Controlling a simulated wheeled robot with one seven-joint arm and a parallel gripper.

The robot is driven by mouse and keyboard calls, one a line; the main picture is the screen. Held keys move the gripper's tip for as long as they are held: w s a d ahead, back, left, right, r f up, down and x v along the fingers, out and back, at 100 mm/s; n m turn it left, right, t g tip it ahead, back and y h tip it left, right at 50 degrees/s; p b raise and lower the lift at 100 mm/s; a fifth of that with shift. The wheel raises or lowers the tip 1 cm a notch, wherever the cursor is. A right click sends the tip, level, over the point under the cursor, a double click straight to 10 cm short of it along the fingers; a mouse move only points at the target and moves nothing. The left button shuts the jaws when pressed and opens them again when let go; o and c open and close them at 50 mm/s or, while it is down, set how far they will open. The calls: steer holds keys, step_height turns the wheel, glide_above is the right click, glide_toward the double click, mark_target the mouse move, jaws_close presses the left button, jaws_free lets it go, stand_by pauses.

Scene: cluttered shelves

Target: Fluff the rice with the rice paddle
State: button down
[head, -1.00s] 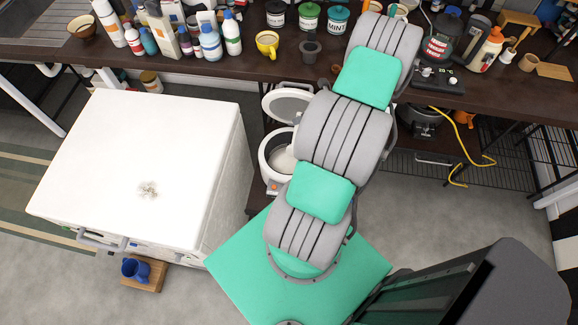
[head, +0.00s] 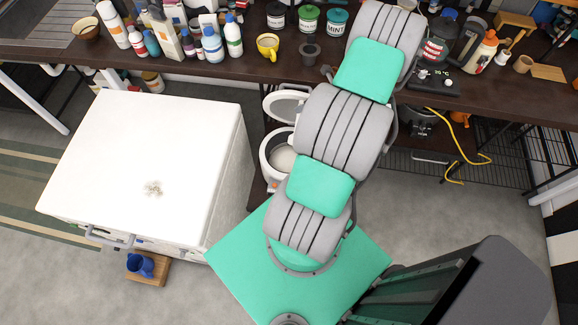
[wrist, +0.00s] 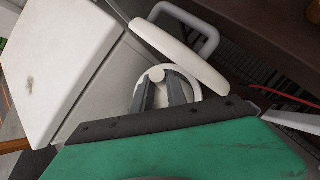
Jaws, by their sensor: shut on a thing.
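The white rice cooker (head: 264,158) stands on a low shelf under the counter, its lid (head: 284,104) raised. Pale rice (head: 285,158) shows inside, partly hidden by my arm. In the wrist view my gripper (wrist: 162,88) points into the round cooker opening (wrist: 194,92), below the raised lid (wrist: 178,52). Its two dark fingers are closed around a pale, round-ended piece, which looks like the rice paddle (wrist: 156,74). The rest of the paddle is hidden, so I cannot tell whether it touches the rice. My arm hides the gripper in the head view.
A white cabinet (head: 145,165) stands close on the cooker's left. A yellow cable (head: 470,158) hangs at the right. Open floor lies in front of the shelf on the right.

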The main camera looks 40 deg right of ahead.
steer(key=shift+r+p, duration=0.3)
steer(key=shift+r, duration=2.2)
